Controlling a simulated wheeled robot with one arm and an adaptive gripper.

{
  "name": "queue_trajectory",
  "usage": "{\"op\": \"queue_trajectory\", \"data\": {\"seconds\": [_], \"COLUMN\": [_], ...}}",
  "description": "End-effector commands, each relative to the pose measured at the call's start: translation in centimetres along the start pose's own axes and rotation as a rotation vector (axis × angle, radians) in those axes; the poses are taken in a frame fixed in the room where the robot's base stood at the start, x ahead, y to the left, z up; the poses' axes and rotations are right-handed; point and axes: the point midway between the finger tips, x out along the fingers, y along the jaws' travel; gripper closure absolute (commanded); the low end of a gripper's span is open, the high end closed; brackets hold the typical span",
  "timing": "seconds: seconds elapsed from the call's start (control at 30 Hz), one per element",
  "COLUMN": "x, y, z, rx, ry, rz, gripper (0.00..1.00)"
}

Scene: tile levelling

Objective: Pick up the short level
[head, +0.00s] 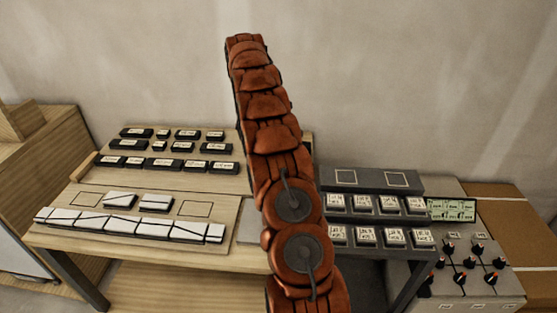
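I cannot pick out the short level for certain. Several small black blocks with pale faces stand in rows on the raised wooden board (200,182) at the left. Two of them are clearly shorter: one in the back row (162,133) and one in the middle row (159,146). The markings on their faces are too small to read. My rust-red segmented arm rises through the middle of the head view and hides part of the tables behind it. I cannot make out my gripper or its fingers.
White tiles (120,199) with dark lines lie on the front wooden board (230,209), beside two empty outlined squares. Right of my arm, a dark rack (372,180) holds rows of pale-topped keys. Farther right are a green panel (452,210) and a knob box (470,280). A wall stands behind.

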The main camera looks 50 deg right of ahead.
Motion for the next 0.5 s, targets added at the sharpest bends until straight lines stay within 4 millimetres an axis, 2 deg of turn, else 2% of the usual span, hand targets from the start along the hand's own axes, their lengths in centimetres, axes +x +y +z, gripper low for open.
{"op": "queue_trajectory", "data": {"seconds": [0.2, 0.5], "x": [3.3, 7.3], "y": [3.5, 7.8], "z": [-3.5, -6.2], "rx": [0.069, 0.148], "ry": [0.009, 0.019], "rz": [-0.015, -0.035], "gripper": [0.48, 0.48]}}
